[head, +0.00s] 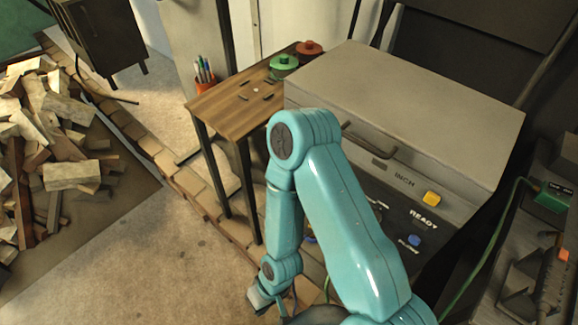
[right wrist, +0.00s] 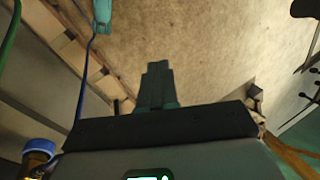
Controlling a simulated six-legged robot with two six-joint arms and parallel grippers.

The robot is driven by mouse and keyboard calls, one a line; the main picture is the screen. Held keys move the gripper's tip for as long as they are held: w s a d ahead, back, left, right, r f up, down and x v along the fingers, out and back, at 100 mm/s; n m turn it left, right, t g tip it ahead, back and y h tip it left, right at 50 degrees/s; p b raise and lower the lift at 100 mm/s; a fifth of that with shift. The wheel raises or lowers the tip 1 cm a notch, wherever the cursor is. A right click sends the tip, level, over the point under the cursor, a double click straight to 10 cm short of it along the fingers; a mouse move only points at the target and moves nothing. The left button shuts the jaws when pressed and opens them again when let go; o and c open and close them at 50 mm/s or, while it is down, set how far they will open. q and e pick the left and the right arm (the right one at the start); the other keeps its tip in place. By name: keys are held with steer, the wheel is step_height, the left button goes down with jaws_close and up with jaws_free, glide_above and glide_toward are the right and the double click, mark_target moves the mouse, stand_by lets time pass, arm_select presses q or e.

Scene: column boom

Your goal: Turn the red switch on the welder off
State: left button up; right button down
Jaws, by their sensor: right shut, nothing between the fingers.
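The welder (head: 410,95) is a large grey box at the middle right of the head view. Its dark front panel carries a yellow button (head: 432,198), the word READY and a blue knob (head: 414,240). No red switch shows in either view; my teal right arm covers part of the panel. In the right wrist view my right gripper (right wrist: 157,72) is shut and empty, with bare floor beyond its fingertips.
A wooden table (head: 240,98) with a green pot (head: 284,64), a red pot (head: 309,47) and a pen cup (head: 205,84) stands left of the welder. A wood pile (head: 70,170) lies at far left. A green cable (head: 487,245) hangs at right. The floor (head: 150,265) at lower left is clear.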

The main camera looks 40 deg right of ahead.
steer(key=w+d+r+m+t+h+b, duration=0.1)
steer(key=w+d+r+m+t+h, duration=0.15)
steer(key=w+d+m, duration=0.35)
steer(key=w+d+r+m+t+h+b, duration=0.1)
steer(key=w+d+r+m+t+h, duration=0.2)
steer(key=w, duration=0.6)
steer(key=w+d+r+m+t+h+b, duration=0.1)
steer(key=w+d+m+h+b, duration=0.15)
steer(key=w+m, duration=0.4)
steer(key=s+d+r+m+g+h+b, duration=0.1)
steer(key=d+r+m+g+h, duration=0.5)
steer(key=r+m, duration=0.5)
steer(key=d+m, duration=0.1)
steer(key=m, duration=0.5)
steer(key=shift+s+r+h+b, duration=0.25)
steer(key=shift+r+h+b, duration=0.05)
steer(key=shift+b, duration=0.1)
steer(key=shift+m, duration=0.25)
